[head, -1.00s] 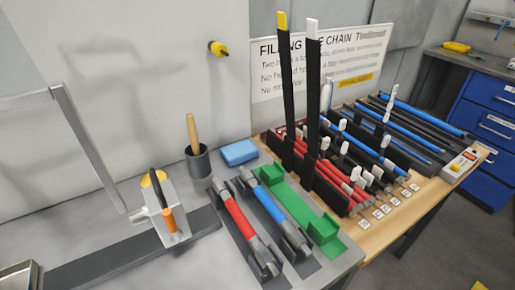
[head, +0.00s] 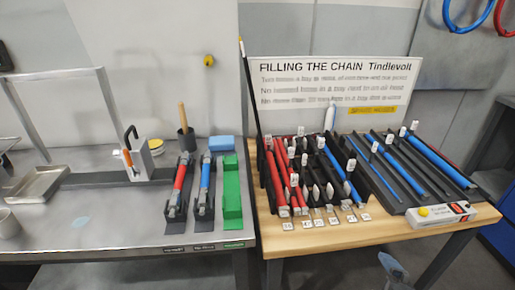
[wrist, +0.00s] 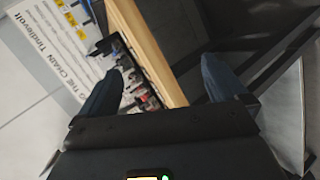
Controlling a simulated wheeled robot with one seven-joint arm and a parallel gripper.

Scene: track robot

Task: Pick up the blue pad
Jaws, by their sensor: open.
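The blue pad (head: 221,144) lies at the back of the grey metal bench, near its right end, just behind the green holder and right of a dark cup. It looks like a small light-blue block. It does not show in the wrist view. My gripper (wrist: 163,84) shows in the wrist view with its two dark fingers apart and nothing between them. Beyond the fingers are the wooden table edge and the sign, so the gripper is away from the pad.
A dark cup with a wooden handle (head: 187,140) stands left of the pad. Red and blue tools in black cradles (head: 180,190) and a green holder (head: 232,190) lie in front. A wooden table (head: 340,236) with racks of rods stands right. The bench's front left is mostly clear.

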